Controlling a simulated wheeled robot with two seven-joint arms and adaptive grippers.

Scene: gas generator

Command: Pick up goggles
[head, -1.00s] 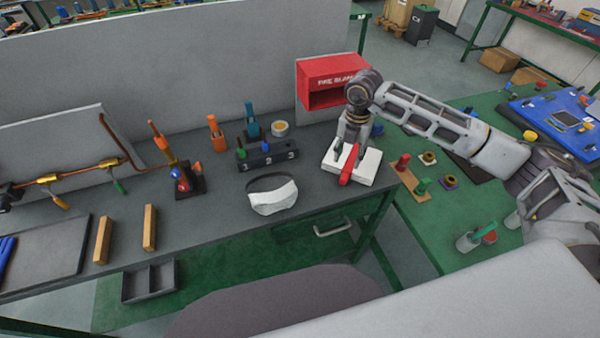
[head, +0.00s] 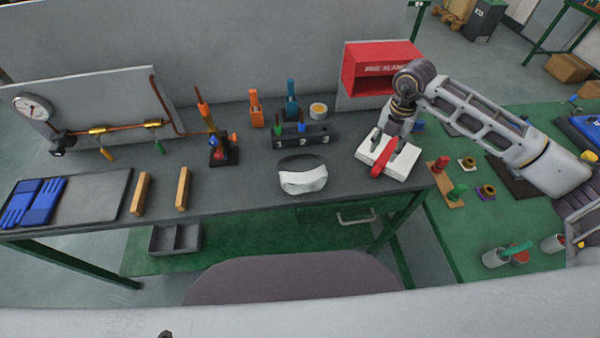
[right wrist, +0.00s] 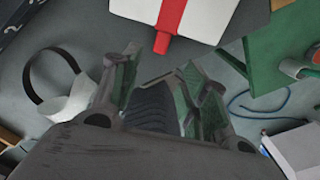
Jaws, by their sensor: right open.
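The goggles (head: 303,181), white with a dark strap, lie on the grey workbench (head: 240,185) near its front edge. They also show in the right wrist view (right wrist: 68,104), left of my gripper, with the strap looping up. My right gripper (head: 391,142) is above a white packet with a red strap (head: 372,160), to the right of the goggles and apart from them. In the right wrist view my right gripper (right wrist: 165,80) has its fingers spread with nothing between them. My left gripper is not in view.
A numbered block (head: 305,136) stands behind the goggles. A red fire blanket box (head: 382,68) stands at the back right. A small torch stand (head: 222,150), two wooden bars (head: 182,188) and blue gloves (head: 33,202) are to the left. The bench around the goggles is mostly clear.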

